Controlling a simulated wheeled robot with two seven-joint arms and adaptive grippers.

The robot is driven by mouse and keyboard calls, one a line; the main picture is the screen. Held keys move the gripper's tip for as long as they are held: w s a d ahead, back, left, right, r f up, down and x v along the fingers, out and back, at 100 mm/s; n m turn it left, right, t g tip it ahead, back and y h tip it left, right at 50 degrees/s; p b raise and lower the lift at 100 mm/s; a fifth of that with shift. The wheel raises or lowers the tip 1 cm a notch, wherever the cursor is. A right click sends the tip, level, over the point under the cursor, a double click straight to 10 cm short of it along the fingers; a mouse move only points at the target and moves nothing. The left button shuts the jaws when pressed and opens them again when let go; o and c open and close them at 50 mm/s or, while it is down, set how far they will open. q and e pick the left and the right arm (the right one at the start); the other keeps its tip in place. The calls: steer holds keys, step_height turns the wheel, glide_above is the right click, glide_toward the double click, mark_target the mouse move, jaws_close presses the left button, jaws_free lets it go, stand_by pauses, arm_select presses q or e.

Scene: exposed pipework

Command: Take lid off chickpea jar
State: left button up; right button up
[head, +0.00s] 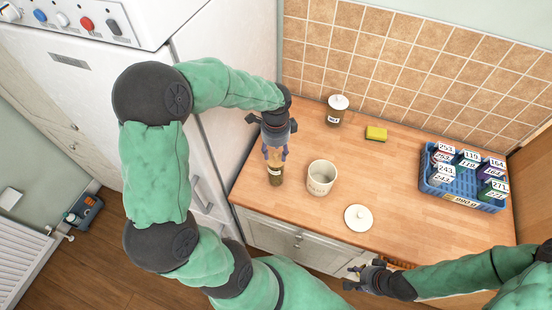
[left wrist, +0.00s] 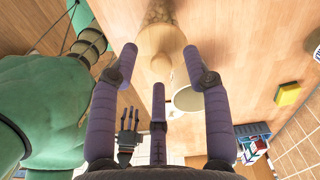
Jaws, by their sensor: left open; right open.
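The glass chickpea jar (head: 275,177) stands near the counter's left end, partly hidden under my left gripper. In the left wrist view its chickpeas (left wrist: 159,14) show through the glass, and its pale wood-coloured lid (left wrist: 160,55) is on top. My left gripper (head: 275,154) points down over the jar. Its purple fingers are open and spread around the lid, as the left wrist view (left wrist: 158,82) also shows; I cannot tell whether any finger touches it. My right gripper (head: 362,272) is open and empty at the counter's front edge, away from the jar.
An open cream canister (head: 321,178) stands right of the jar, with a loose cream lid (head: 358,218) lying nearby. A white-lidded jar (head: 337,110) and yellow sponge (head: 376,133) are near the tiles. A blue crate (head: 462,191) of boxes stands right.

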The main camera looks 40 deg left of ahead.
arm_select(q)
step_height(320, 180, down, 2)
jaws_close()
stand_by(0.3)
steer(key=shift+r, duration=0.15)
